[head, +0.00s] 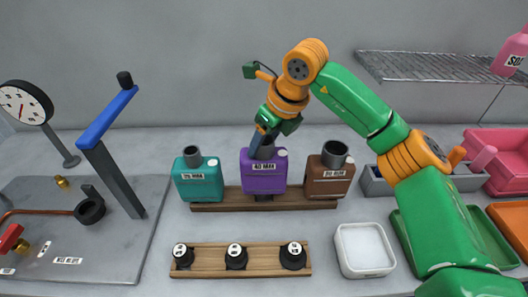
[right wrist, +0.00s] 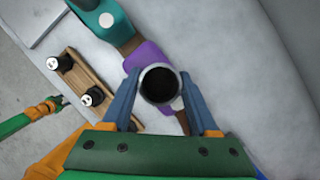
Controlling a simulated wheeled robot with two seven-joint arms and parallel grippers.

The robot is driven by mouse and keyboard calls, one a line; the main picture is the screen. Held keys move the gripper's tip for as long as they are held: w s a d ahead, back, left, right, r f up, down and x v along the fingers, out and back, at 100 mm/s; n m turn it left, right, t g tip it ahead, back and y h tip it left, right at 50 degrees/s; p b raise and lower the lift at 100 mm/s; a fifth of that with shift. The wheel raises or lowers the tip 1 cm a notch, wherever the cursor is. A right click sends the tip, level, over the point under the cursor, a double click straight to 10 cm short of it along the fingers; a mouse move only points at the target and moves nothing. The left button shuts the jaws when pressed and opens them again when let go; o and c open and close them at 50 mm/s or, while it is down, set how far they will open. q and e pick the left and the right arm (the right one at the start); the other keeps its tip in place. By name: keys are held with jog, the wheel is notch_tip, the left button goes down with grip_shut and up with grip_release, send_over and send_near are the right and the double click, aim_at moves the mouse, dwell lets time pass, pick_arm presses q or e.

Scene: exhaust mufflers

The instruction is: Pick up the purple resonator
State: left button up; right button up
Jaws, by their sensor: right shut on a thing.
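The purple resonator (head: 263,178) is upright at the middle of the wooden rack (head: 225,206), between a teal one (head: 198,183) and a brown one (head: 329,184). A dark stub shows between its base and the rack; I cannot tell whether it rests there. My right gripper (head: 263,140) comes down from above and is shut on its grey neck. In the right wrist view my blue fingers (right wrist: 160,104) flank the neck, and the purple body (right wrist: 147,54) shows behind it. Part of my left arm (right wrist: 45,108) seems to show there, too small to read its jaws.
A wooden strip (head: 215,271) with black plugs stands in front of the rack. A white tray (head: 364,250) is to its right. A metal plate (head: 75,225) with a blue-armed post (head: 110,150) and a gauge (head: 27,103) is at left. Green and orange trays lie at right.

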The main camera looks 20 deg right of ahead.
jog(key=s+a+r+b, duration=0.2)
jog(key=s+r, duration=0.3)
jog(key=s, duration=0.1)
jog(key=s+a+r+b, duration=0.2)
jog(key=s+r, duration=0.3)
jog(key=s, duration=0.2)
jog(key=shift+s+a+r, duration=0.15)
jog(key=shift+a+r, duration=0.15)
jog(key=shift+a, duration=0.1)
jog(key=o, duration=0.6)
jog(key=shift+c, duration=0.2)
grip_shut()
